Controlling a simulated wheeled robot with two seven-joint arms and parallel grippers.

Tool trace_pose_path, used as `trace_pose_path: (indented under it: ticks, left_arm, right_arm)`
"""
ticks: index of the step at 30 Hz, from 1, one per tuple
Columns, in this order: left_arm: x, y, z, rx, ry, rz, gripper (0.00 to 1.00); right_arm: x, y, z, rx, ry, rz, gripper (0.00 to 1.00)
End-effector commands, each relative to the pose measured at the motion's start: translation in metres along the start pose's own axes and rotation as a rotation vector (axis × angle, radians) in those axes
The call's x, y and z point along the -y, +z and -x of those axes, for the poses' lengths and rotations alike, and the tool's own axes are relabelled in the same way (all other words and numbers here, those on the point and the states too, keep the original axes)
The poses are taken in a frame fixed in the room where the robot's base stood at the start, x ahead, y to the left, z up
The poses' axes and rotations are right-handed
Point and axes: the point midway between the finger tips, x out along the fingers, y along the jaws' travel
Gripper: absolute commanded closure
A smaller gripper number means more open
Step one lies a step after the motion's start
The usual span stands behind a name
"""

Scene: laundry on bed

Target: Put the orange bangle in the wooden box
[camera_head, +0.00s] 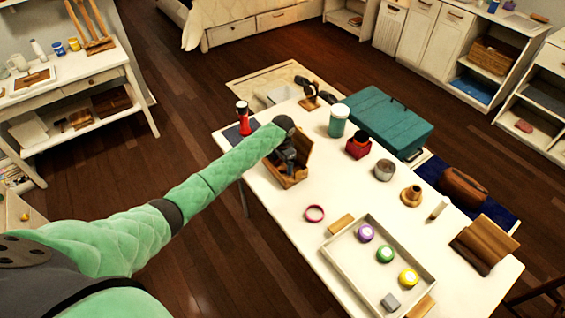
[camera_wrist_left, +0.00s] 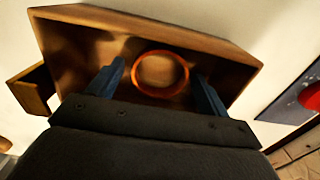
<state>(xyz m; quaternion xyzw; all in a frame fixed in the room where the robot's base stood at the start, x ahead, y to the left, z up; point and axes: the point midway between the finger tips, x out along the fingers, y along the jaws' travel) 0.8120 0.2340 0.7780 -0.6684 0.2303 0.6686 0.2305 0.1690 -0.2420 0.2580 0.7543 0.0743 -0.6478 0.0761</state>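The wooden box (camera_head: 293,178) stands on the white table's far left part, a brown panel upright at its back. In the left wrist view the open box (camera_wrist_left: 215,48) shows from above. The orange bangle (camera_wrist_left: 134,76) appears to lie flat inside it. My left gripper (camera_head: 286,160) is over or in the box. Its two dark blue fingers (camera_wrist_left: 157,70) are apart, one on each side of the bangle, with a gap to each. The bangle is hidden in the head view. My right gripper is not in view.
A teal case (camera_head: 385,120) and a jar (camera_head: 338,121) stand to the right.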

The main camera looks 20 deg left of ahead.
Motion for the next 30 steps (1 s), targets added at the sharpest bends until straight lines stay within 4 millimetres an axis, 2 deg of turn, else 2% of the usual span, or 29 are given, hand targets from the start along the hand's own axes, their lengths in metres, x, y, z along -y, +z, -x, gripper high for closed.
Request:
trace_pose_path:
  ticks: [7, 11, 14, 18, 24, 30]
  left_arm:
    - [0.000, 0.000, 0.004, -0.001, -0.001, 0.000, 0.21]
    - [0.001, -0.001, 0.018, -0.003, -0.001, 0.000, 0.21]
    - [0.001, -0.001, 0.036, -0.004, -0.003, 0.000, 0.21]
    - [0.001, -0.001, 0.064, -0.004, -0.002, -0.001, 0.21]
    - [0.001, -0.001, 0.099, -0.003, -0.001, -0.001, 0.21]
    - [0.000, -0.001, 0.118, -0.001, 0.000, 0.000, 0.21]
  right_arm:
    - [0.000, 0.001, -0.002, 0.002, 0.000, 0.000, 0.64]
    - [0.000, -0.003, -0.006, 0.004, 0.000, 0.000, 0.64]
    - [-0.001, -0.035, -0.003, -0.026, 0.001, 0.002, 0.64]
    - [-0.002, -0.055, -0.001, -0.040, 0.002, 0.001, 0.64]
    - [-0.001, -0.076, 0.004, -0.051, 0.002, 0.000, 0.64]
    - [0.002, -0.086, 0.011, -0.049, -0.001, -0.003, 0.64]
